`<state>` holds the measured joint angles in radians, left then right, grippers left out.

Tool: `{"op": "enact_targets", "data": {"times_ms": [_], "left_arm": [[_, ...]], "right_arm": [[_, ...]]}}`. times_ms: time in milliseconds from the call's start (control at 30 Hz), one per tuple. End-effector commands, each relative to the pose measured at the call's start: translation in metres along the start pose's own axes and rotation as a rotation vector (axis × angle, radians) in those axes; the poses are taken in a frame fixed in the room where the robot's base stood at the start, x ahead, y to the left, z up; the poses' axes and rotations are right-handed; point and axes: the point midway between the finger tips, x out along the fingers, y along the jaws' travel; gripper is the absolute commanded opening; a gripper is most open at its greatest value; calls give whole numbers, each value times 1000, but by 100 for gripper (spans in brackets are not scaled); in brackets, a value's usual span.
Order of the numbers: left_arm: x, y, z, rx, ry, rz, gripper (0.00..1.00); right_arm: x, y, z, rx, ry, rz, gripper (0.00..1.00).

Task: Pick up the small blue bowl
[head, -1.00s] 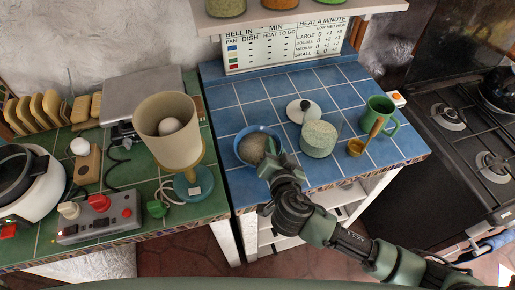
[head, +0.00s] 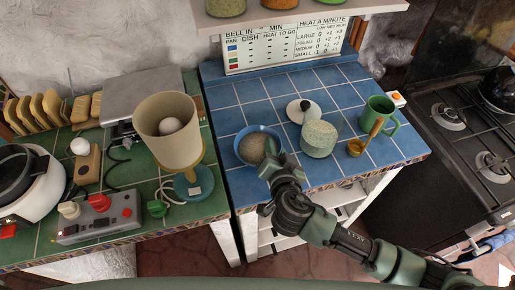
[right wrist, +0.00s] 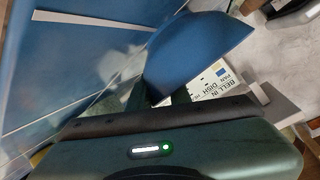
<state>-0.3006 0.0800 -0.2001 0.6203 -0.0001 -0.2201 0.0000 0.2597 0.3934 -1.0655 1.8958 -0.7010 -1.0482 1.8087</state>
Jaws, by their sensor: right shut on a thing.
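The small blue bowl (head: 242,140) is on the blue tiled counter near its left front part, with a grey, grainy-looking inside. In the right wrist view the blue bowl (right wrist: 195,55) fills the space just beyond my fingers. My right gripper (head: 271,160) is at the bowl's near right rim, shut on it. The fingers also show in the right wrist view (right wrist: 158,95). Whether the bowl is lifted off the tiles is not clear. My left gripper is in neither view.
A speckled pot (head: 319,140) stands right of the bowl, with a white lid (head: 297,110) behind it. A beige lamp-like cylinder (head: 166,135) stands on the green counter at left.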

Motion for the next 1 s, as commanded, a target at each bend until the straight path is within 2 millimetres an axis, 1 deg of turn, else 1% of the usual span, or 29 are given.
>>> {"op": "enact_targets", "data": {"times_ms": [33,333,467,567,667,733,1000], "left_arm": [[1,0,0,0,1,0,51],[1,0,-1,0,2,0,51],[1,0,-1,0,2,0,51],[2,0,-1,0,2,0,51],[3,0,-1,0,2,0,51],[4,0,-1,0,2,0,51],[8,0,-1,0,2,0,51]], "right_arm": [[0,7,6,-9,-9,15,0],[0,6,5,-8,-8,13,0],[-1,3,1,-5,-8,12,0],[-4,-2,-7,-2,-6,11,0],[-10,-12,-21,1,-4,4,0],[-15,-22,-35,4,-2,2,0],[-42,-65,-102,8,3,-4,0]]}}
